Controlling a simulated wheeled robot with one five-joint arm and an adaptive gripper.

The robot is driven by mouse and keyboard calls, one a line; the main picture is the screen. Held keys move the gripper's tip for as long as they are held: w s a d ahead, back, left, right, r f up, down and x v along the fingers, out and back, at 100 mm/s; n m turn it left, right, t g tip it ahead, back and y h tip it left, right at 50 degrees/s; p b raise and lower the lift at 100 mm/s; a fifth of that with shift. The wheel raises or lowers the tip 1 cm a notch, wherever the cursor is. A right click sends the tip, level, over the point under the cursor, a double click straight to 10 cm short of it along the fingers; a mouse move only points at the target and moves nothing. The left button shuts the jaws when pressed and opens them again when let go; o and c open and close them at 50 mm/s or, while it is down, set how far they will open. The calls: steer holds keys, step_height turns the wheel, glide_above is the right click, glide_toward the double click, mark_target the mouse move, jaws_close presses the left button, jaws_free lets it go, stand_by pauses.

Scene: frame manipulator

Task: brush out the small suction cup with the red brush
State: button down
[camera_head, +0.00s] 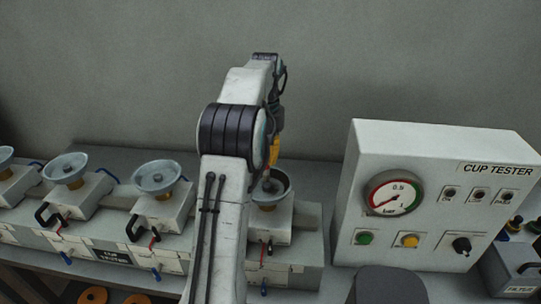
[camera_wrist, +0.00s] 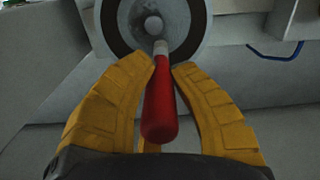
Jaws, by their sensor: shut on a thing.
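My gripper (camera_wrist: 163,66) has yellow fingers closed around the red brush (camera_wrist: 159,105), seen in the wrist view. The brush's pale collar points to a suction cup (camera_wrist: 203,18) with a dark ring inside a grey rim. A pale round knob shows at the cup's middle; I cannot tell whether bristles touch the cup. In the head view my gripper (camera_head: 274,150) is just above this cup (camera_head: 284,181), the rightmost on the bench, and my arm hides its left part. It looks a little smaller than the others.
More suction cups (camera_head: 157,177) (camera_head: 65,167) stand on grey blocks to the left. The cup tester box (camera_head: 436,163) with gauge and buttons stands to the right. A blue hose (camera_wrist: 275,57) shows in the wrist view. Orange rings (camera_head: 93,295) lie below the bench at the front left.

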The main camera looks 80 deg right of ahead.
steer(key=shift+w+a, duration=0.25)
steer(key=shift+w, duration=0.4)
steer(key=shift+w+a+b, duration=0.45)
steer(key=shift+a+b, duration=0.05)
steer(key=shift+a, duration=0.1)
steer(key=shift+w+a+f+b, duration=0.15)
steer(key=shift+w+a+b, duration=0.05)
steer(key=shift+a+b, duration=0.7)
steer(key=shift+s+a+b, duration=0.35)
steer(key=shift+a+b, duration=0.05)
steer(key=shift+a, duration=0.5)
steer(key=shift+s+a+b, duration=0.35)
steer(key=shift+s+a, duration=0.2)
steer(key=shift+s, duration=0.1)
steer(key=shift+s+a, duration=0.15)
steer(key=shift+s, duration=0.7)
steer(key=shift+s+d+r+p, duration=0.1)
steer(key=shift+s+d+p, duration=0.1)
steer(key=shift+s+p, duration=0.2)
steer(key=shift+s+d+r+p, duration=0.15)
steer(key=shift+s+p, duration=0.1)
steer(key=shift+s, duration=0.25)
steer(key=shift+s+d+f+p, duration=0.1)
steer(key=shift+s+d+p, duration=0.4)
steer(key=shift+d+p, duration=0.25)
steer(key=shift+s+d+p, duration=0.15)
steer(key=shift+d+p, duration=0.65)
steer(key=shift+p, duration=0.1)
steer(key=shift+w+d, duration=0.3)
steer(key=shift+d, duration=0.5)
